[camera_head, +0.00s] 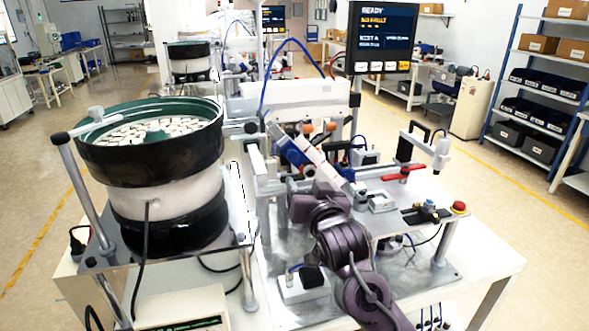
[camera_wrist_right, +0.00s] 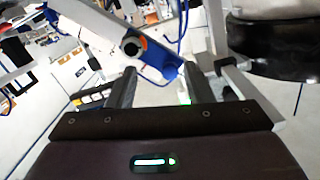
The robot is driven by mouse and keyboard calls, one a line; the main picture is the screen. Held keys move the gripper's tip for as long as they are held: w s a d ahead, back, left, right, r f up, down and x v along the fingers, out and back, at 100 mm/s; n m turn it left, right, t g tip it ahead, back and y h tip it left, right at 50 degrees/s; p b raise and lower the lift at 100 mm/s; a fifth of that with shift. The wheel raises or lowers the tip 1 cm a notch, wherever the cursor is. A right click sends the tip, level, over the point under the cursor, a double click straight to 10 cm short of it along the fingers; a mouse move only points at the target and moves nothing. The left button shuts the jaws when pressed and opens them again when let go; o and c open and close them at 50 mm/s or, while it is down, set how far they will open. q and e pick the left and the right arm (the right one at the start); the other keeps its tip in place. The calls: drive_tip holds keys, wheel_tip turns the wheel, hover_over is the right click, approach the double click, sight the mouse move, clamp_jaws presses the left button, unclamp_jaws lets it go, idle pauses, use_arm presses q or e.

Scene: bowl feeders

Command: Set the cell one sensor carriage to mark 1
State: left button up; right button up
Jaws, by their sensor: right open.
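My right gripper (camera_wrist_right: 162,74) is open, its two dark fingers apart in the wrist view. A slanted white bar (camera_wrist_right: 112,32) with a blue end block (camera_wrist_right: 165,66) shows beyond and between the fingertips; I cannot tell whether it touches them. In the head view my right arm reaches in from the bottom, and my right gripper (camera_head: 312,200) is just below a slanted blue and white part (camera_head: 318,157) of the station. I cannot tell for certain which part is the sensor carriage. No numbered marks can be read. My left gripper is not in view.
A large bowl feeder (camera_head: 150,165) stands to the left. A red-handled clamp (camera_head: 404,173) and a red button (camera_head: 458,208) are on the right. A screen (camera_head: 383,38) reading READY stands behind. The right front tabletop (camera_head: 490,262) is clear.

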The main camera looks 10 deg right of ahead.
sight(294, 157)
drive_tip(key=shift+t, duration=0.4)
drive_tip(key=w+r+p, duration=0.1)
drive_tip(key=w, duration=0.1)
drive_tip(key=w+r+p, duration=0.1)
drive_tip(key=w, duration=0.1)
drive_tip(key=w+r, duration=0.1)
drive_tip(key=w, duration=0.1)
drive_tip(key=shift+a+r+p, duration=0.2)
drive_tip(key=shift+a+p, duration=0.05)
drive_tip(key=shift+p, duration=0.15)
drive_tip(key=shift+w+f, duration=0.1)
drive_tip(key=shift+w, duration=0.6)
drive_tip(key=shift+c, duration=0.5)
clamp_jaws()
